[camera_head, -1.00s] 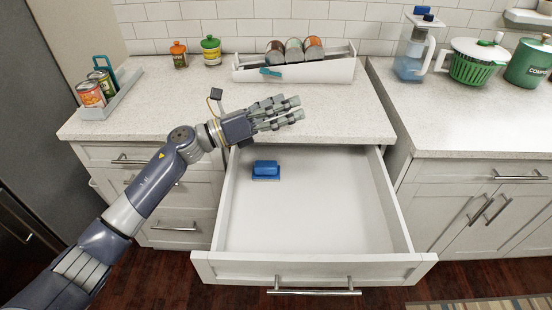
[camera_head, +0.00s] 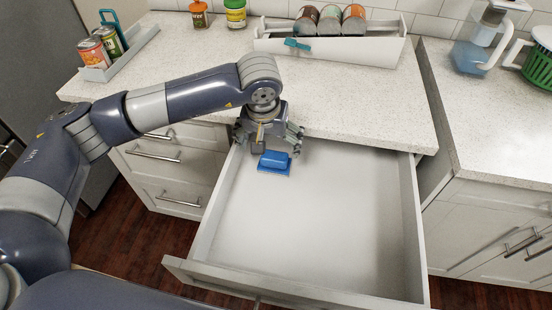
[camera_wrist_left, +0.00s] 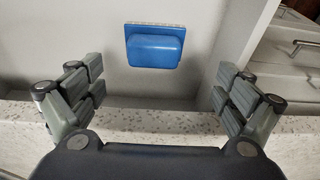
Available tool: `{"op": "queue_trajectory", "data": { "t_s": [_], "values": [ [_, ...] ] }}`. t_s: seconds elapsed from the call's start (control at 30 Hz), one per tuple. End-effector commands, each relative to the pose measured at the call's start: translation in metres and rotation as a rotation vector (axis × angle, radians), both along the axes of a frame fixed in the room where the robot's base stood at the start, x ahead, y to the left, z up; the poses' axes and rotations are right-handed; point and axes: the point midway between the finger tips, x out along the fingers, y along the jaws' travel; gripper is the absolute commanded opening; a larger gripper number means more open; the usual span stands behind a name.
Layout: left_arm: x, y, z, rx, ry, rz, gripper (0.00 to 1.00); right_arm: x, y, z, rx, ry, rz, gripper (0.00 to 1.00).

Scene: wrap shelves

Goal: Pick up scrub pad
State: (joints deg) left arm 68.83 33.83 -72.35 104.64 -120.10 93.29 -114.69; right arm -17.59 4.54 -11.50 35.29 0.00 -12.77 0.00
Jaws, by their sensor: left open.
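The blue scrub pad (camera_head: 275,161) lies on the floor of the open drawer, near its back left corner. It also shows in the left wrist view (camera_wrist_left: 154,48), centred between the fingers and beyond their tips. My left gripper (camera_head: 275,143) is above the back of the drawer, pointing down, just behind the pad. In the left wrist view the left gripper (camera_wrist_left: 158,80) is open and empty, its fingers spread wide and apart from the pad. My right gripper is not in any view.
The open drawer (camera_head: 310,220) is otherwise empty. The counter edge lies right behind my left gripper. A white caddy with cans (camera_head: 335,55), a grey tray with cans (camera_head: 135,55) and two jars (camera_head: 235,14) stand on the counter. A clear pitcher (camera_head: 478,50) stands at right.

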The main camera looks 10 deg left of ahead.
Motion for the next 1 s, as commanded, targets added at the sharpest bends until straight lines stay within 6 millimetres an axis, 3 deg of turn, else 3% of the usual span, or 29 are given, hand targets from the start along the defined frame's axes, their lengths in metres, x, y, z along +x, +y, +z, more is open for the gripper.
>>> {"op": "queue_trajectory", "data": {
  "t_s": [0.27,0.53,0.83,1.0],
  "values": [
    [0.004,-0.003,-0.024,-0.001,0.005,0.000,0.94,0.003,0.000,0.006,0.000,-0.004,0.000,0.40],
    [0.011,-0.008,-0.061,-0.002,0.003,0.001,0.94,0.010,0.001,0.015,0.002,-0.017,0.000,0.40],
    [0.013,-0.008,-0.066,-0.003,0.000,0.000,0.94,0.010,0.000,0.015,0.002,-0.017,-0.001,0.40],
    [0.013,-0.008,-0.066,-0.003,0.000,0.000,0.56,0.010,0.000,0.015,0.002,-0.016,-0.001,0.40]
  ]
}}
